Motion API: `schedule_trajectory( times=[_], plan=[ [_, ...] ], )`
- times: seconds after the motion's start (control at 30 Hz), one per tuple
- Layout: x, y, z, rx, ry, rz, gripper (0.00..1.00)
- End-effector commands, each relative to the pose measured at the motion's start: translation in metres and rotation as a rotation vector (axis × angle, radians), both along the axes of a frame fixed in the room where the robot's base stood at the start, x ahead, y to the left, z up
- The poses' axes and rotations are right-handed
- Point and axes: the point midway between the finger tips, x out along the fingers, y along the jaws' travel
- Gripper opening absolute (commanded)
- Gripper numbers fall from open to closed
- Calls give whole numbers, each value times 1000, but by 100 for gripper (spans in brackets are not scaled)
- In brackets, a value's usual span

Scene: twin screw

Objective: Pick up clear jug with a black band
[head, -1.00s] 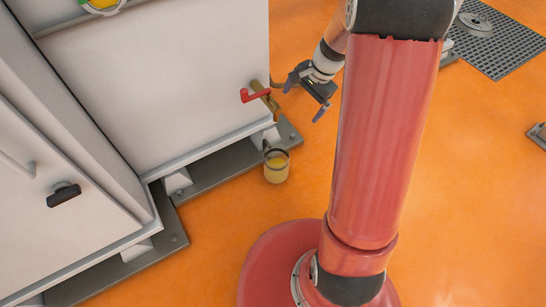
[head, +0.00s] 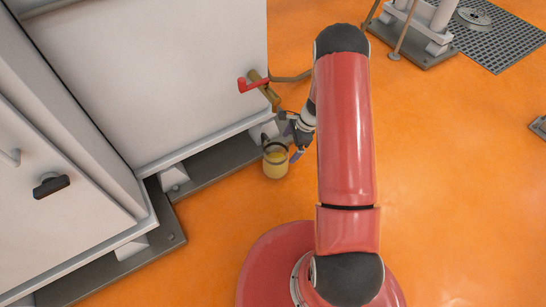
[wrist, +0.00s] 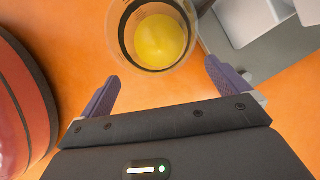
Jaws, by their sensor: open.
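The clear jug (head: 275,166) with a black band near its rim stands on the orange floor beside the machine's foot, with yellow liquid inside. In the wrist view the jug (wrist: 153,62) is at the top centre, seen from above into its mouth. My gripper (wrist: 160,85) is open, its two purple fingers spread apart at either side below the jug. The jug lies just ahead of the fingertips, and nothing is held. In the head view my gripper (head: 291,145) is low, close to the jug's right side; the fingertips are partly hard to make out there.
The white machine (head: 150,80) stands on grey base rails at the left. A brass valve with a red handle (head: 252,85) sticks out above the jug. My red base is at the lower middle. Open orange floor (head: 450,190) lies to the right.

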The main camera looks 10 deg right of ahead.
Motion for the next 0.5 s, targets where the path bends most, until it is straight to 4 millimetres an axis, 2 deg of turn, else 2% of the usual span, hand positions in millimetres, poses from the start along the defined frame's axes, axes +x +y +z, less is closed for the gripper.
schedule_trajectory(
  times=[0.03, 0.13, 0.47, 0.5],
  plan=[
    [1, 10, -1, 0, 0, 3, 100],
    [2, 23, 0, -1, 0, 1, 100],
    [4, 46, 0, 0, 0, 3, 100],
    [3, 47, -9, 0, 2, 0, 100]
  ],
)
